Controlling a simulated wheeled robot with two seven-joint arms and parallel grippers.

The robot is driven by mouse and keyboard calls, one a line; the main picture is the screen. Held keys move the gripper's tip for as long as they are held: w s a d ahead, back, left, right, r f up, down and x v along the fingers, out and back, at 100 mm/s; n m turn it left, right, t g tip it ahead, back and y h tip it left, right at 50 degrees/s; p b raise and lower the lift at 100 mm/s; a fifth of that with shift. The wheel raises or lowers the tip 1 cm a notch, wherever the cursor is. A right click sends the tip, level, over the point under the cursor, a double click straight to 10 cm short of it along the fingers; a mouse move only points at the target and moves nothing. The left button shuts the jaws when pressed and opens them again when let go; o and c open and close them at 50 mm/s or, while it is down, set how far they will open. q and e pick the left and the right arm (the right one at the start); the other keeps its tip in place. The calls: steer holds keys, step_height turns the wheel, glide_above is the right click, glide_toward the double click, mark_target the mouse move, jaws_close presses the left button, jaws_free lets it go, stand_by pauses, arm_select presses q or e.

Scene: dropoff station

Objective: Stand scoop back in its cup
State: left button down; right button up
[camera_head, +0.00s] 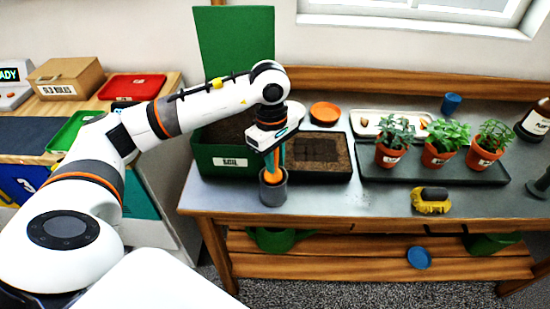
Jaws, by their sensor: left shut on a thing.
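The scoop (272,174) has an orange lower part, which shows at the mouth of the cup. The cup (273,193) is dark grey and stands upright near the front left edge of the metal bench top. My left gripper (274,147) points down right above the cup and is shut on the scoop. The scoop looks close to upright; its lower end is hidden inside or behind the cup's rim, and I cannot tell how deep it sits. My right gripper is not in view.
A green soil bin (225,161) with a raised lid stands left of the cup. A dark seed tray (322,158) lies behind it to the right. Several potted plants (437,153) stand on a black tray. Bench around the cup's right side is clear.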

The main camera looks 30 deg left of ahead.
arm_select(q)
steer(key=c, duration=1.2)
jaws_free()
steer(key=shift+o, duration=0.2)
steer(key=shift+r, duration=0.1)
steer(key=r, duration=0.8)
steer(key=a+r, duration=0.1)
steer(key=r, duration=0.2)
steer(key=shift+r+b, duration=0.35)
steer(key=shift+r, duration=0.05)
